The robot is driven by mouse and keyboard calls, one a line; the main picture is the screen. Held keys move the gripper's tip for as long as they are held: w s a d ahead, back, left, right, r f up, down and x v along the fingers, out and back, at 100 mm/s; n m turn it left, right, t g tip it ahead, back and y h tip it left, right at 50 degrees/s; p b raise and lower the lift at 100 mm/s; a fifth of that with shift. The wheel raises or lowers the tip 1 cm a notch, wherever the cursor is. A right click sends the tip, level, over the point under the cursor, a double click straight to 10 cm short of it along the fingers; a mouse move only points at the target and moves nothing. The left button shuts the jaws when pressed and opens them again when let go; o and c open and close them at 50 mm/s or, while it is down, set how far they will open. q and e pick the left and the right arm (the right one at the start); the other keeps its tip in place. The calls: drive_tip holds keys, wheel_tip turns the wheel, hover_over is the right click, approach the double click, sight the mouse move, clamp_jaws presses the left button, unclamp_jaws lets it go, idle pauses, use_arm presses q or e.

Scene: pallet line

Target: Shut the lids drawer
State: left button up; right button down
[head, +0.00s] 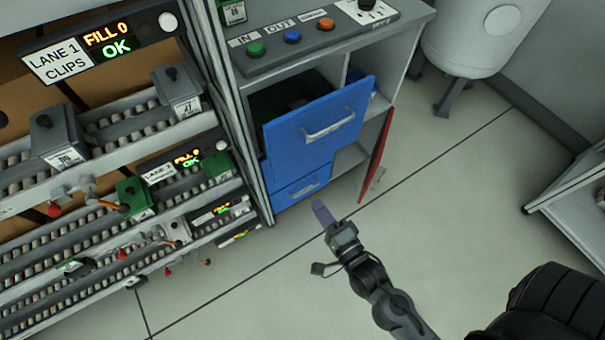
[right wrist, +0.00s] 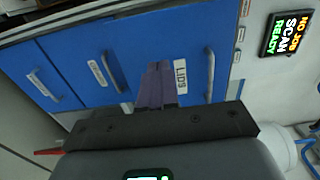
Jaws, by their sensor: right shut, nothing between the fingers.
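The lids drawer (head: 315,130) is the blue upper drawer of the grey cabinet. It stands pulled out, its dark inside partly showing and its bar handle (head: 328,131) facing the room. In the right wrist view, a blue front carries the LIDS label (right wrist: 181,77) beside a long handle (right wrist: 211,76). My right gripper (head: 321,212) is shut and empty, in front of the cabinet and below the open drawer in the picture. Its purple fingers (right wrist: 156,84) point toward the blue fronts; the wrist view does not settle whether they touch. My left gripper is not in view.
A shut blue drawer (head: 301,186) sits below the open one. A red door (head: 378,155) hangs open at the cabinet's right. Button panel (head: 310,38) is on top. Lane racks (head: 95,140) stand left. Floor (head: 450,190) to the right is clear.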

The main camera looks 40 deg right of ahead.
drive_tip(key=b, duration=0.1)
approach(285, 159)
drive_tip(key=w+b, duration=0.3)
drive_tip(key=w, duration=0.1)
drive_tip(key=shift+w+b, duration=0.3)
drive_tip(key=shift+w, duration=0.1)
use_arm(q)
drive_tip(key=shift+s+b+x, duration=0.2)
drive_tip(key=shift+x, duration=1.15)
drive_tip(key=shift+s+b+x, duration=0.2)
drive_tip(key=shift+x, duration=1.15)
use_arm(e)
drive_tip(key=shift+w, duration=1)
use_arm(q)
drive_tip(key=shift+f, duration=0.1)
use_arm(e)
drive_tip(key=shift+d+r, duration=0.1)
drive_tip(key=shift+d, duration=0.05)
